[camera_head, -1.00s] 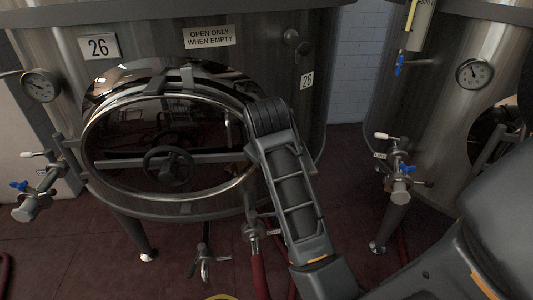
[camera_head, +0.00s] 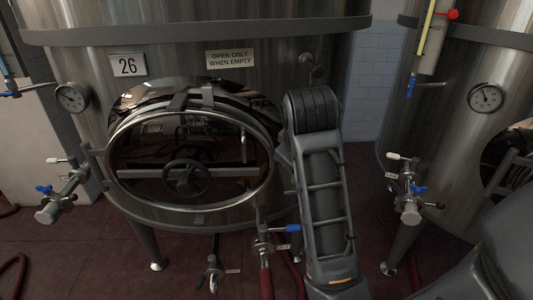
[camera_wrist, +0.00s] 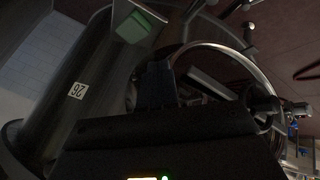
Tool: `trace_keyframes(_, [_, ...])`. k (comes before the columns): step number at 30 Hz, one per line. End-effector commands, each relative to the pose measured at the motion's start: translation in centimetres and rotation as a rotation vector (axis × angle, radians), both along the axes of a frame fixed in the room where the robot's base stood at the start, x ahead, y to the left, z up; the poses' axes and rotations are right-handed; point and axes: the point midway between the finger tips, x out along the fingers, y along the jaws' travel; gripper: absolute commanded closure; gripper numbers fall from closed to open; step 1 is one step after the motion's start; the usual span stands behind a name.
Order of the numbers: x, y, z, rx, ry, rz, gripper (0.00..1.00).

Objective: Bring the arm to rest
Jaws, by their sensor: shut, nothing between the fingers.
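My gripper (camera_wrist: 157,85) shows in the wrist view as a dark shape with its fingers together and nothing between them. Its dark body, with a small yellow and a green light, fills the bottom of that view. In the head view my grey arm rises in front of the steel tank (camera_head: 260,55) marked 26, just right of its round hatch (camera_head: 190,215). The gripper itself cannot be made out there. The wrist view also shows the rotated 26 label (camera_wrist: 77,90) on the left.
A second steel tank (camera_head: 440,135) stands at right, with a gauge (camera_head: 486,97) and a valve (camera_head: 408,200) jutting out. Another valve (camera_head: 62,195) juts out at left. A blue-handled valve (camera_head: 285,229) and red hose are close beside my arm.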

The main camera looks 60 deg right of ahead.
Motion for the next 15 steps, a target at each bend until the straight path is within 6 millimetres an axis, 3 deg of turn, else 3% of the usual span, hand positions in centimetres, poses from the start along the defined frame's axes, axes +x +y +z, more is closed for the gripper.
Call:
trace_keyframes(9, [-0.09, -0.09, 0.02, -0.015, 0.002, 0.006, 1.00])
trace_keyframes(15, [0.17, -0.92, -0.62, -0.169, -0.012, 0.084, 1.00])
